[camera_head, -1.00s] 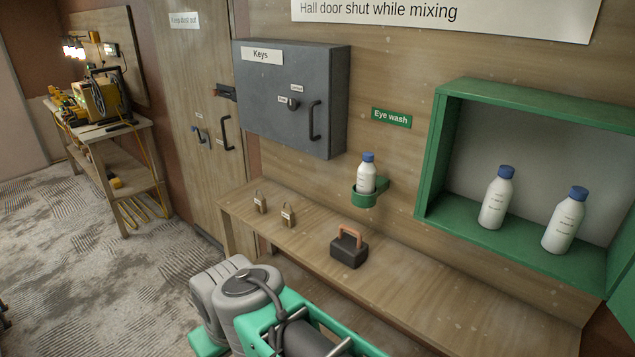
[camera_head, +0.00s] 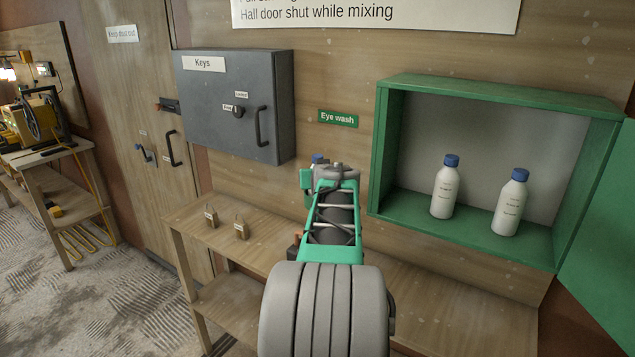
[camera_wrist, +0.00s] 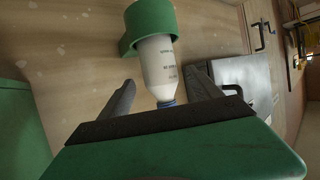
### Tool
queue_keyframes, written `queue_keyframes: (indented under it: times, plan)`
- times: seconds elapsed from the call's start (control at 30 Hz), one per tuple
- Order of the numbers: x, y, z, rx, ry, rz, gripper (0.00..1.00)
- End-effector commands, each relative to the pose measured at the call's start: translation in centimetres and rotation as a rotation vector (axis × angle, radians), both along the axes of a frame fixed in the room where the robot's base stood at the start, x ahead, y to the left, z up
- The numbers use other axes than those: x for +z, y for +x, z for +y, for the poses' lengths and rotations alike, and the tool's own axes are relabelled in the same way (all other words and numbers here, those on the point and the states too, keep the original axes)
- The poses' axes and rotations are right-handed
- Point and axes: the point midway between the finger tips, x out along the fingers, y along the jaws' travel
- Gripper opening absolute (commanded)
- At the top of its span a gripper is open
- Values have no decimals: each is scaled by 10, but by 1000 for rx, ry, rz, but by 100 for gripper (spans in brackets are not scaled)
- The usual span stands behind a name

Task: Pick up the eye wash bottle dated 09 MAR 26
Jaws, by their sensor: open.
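A white bottle (camera_wrist: 156,62) with a blue cap sits in a green wall ring holder (camera_wrist: 150,22), upside down in the wrist view. In the head view only its blue cap (camera_head: 317,159) shows past my arm. Its label has a few small lines that I cannot read. My gripper (camera_wrist: 160,80) is open, with one finger on each side of the bottle near its cap end; I cannot see contact. Two more white bottles with blue caps, a left one (camera_head: 445,187) and a right one (camera_head: 510,203), stand in the green cabinet; their dates are too small to read.
The open green cabinet (camera_head: 490,87) is right of the holder, its door (camera_head: 603,225) swung out. A grey key box (camera_head: 235,135) hangs to the left. Two padlocks (camera_head: 241,230) stand on the wooden bench (camera_head: 440,290) below. My arm hides part of the bench.

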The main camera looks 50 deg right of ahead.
Motion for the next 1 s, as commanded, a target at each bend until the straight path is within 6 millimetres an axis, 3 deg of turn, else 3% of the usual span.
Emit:
queue_keyframes:
  times: [0.17, 0.4, 1.0]
  plan:
    - [-11, 19, -18, 1, 2, 2, 73]
    - [-14, 20, -19, 1, 1, 2, 73]
    - [-13, 20, -19, 1, 1, 2, 24]
